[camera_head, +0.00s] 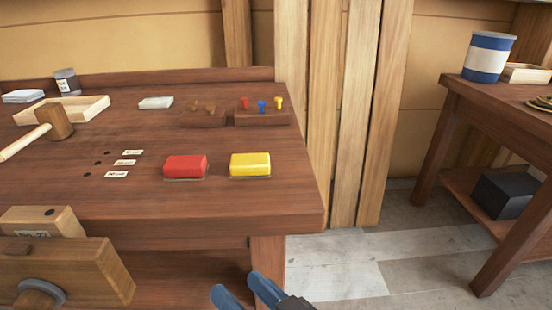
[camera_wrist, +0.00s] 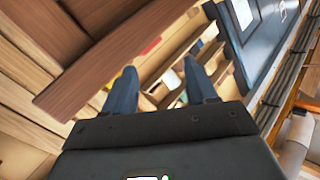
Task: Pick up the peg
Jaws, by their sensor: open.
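A brown block (camera_head: 262,117) at the back of the workbench holds upright pegs: a red peg (camera_head: 244,103), a blue peg (camera_head: 262,106) and a yellow peg (camera_head: 278,102). Left of it, a second brown block (camera_head: 203,118) holds small brown wooden pegs (camera_head: 203,107). I cannot tell which peg is meant. My gripper (camera_head: 242,287) is open and empty, low in front of the bench's front edge and far from the pegs. In the wrist view my gripper (camera_wrist: 160,70) shows two separate blue fingers with nothing between them, and no peg can be made out.
The workbench (camera_head: 230,205) also carries a red box (camera_head: 185,166), a yellow box (camera_head: 250,164), a mallet (camera_head: 54,122) and a shallow tray (camera_head: 85,107). A wooden vise (camera_head: 70,270) projects at the front left. Open floor (camera_head: 350,265) separates it from a second table (camera_head: 500,105).

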